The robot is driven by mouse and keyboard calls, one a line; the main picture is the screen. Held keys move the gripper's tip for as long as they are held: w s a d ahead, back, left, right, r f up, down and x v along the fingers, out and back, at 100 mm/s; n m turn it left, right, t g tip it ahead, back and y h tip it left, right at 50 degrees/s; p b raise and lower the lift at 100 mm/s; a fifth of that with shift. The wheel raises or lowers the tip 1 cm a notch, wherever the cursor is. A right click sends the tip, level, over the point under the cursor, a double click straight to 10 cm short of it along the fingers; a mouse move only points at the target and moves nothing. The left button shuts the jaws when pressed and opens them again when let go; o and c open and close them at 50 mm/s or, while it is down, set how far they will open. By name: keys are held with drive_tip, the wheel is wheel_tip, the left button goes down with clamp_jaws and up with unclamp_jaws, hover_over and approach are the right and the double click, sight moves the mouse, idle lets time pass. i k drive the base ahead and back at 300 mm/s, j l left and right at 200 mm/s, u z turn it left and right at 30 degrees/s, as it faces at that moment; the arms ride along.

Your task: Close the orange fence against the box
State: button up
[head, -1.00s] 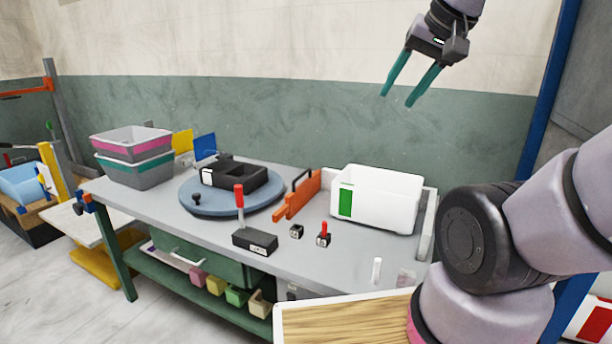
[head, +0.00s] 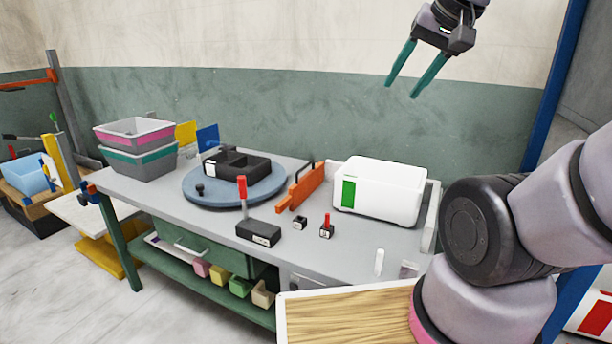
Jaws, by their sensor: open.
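The orange fence (head: 302,188) stands on the grey table, with a dark handle on its far part. It is just left of the white box (head: 388,193), which has a green label on its left side. A narrow strip of table shows between the fence and the box. My gripper (head: 402,91) is in the air above and behind the box, near the top of the picture. Its two teal fingers are apart with nothing between them. It is well clear of the fence.
A blue round turntable (head: 215,199) with a black tray (head: 255,168) is left of the fence. A black block with a red lever (head: 262,232) and small black blocks (head: 327,231) stand in front. A pale rail (head: 434,215) is right of the box. Grey bins (head: 143,168) are at far left.

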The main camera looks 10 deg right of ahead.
sight(302, 189)
drive_tip(key=i+j, duration=0.1)
drive_tip(key=j, duration=0.65)
drive_tip(key=i+j, duration=0.3)
drive_tip(key=j, duration=0.1)
